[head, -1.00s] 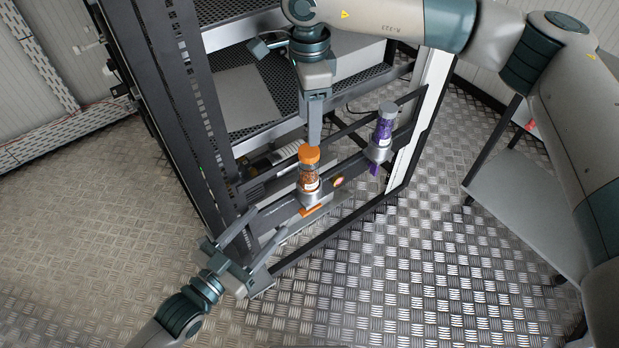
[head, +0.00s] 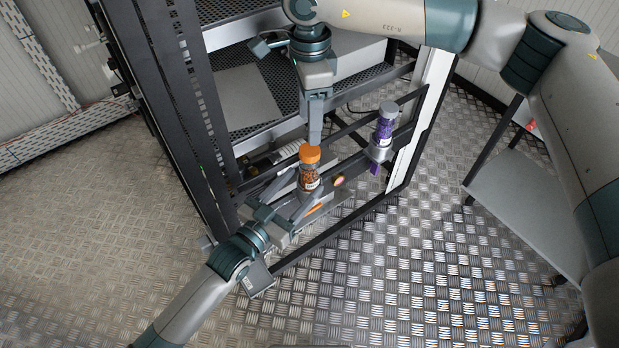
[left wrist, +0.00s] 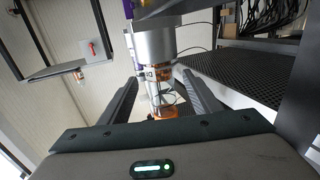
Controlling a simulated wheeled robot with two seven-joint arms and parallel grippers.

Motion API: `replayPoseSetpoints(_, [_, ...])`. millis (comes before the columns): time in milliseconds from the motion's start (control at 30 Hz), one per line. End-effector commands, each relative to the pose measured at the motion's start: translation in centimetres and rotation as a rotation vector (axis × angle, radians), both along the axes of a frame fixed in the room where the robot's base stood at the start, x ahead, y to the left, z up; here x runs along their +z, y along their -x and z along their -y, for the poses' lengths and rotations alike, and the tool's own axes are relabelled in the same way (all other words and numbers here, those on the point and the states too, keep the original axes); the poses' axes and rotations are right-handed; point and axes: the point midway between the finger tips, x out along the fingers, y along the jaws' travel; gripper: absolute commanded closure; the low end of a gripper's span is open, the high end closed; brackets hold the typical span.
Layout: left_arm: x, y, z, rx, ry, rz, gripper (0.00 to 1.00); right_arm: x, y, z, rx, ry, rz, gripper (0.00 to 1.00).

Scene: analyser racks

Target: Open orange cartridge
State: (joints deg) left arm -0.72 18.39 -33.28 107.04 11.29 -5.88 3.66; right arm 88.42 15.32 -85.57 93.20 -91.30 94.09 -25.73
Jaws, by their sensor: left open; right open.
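The orange cartridge (head: 309,169) is a clear jar with an orange lid and orange contents. It stands upright at the front rail of the rack.
A purple cartridge (head: 384,130) sits in a holder further right on the same rail. The black rack frame (head: 165,95) rises at the left of my grippers. A grey table (head: 520,205) stands at the right. The metal floor in front is clear.

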Motion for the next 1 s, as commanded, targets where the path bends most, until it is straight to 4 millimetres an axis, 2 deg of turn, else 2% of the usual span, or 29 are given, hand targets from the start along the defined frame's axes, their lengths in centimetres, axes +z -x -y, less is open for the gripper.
replayPoseSetpoints(100, [0.1,-1.4,1.0,0.0,0.001,0.002,0.43,0.0,0.0,0.0,0.0,0.0,0.0,0.45])
replayPoseSetpoints(300, [0.0,-2.8,2.0,0.001,0.0,0.0,0.43,0.0,0.0,0.0,0.0,0.0,0.0,0.45])
replayPoseSetpoints(700, [0.0,-3.1,2.3,0.0,0.0,0.0,0.43,0.0,0.0,0.0,0.0,0.0,0.0,0.45])
replayPoseSetpoints(767, [0.0,-3.1,2.3,0.0,0.0,0.0,0.54,0.0,0.0,0.0,0.0,0.0,0.0,0.45])
replayPoseSetpoints(933, [0.0,-3.1,2.3,0.0,0.0,0.0,0.95,0.0,0.0,0.0,0.0,0.0,0.0,0.45])
replayPoseSetpoints(967, [0.0,-3.1,2.3,0.0,0.0,0.0,1.0,0.0,0.0,0.0,0.0,0.0,0.0,0.45])
replayPoseSetpoints(1000, [0.0,-3.1,2.2,0.0,0.0,0.0,1.0,0.0,0.0,0.0,0.0,0.0,0.0,0.45])
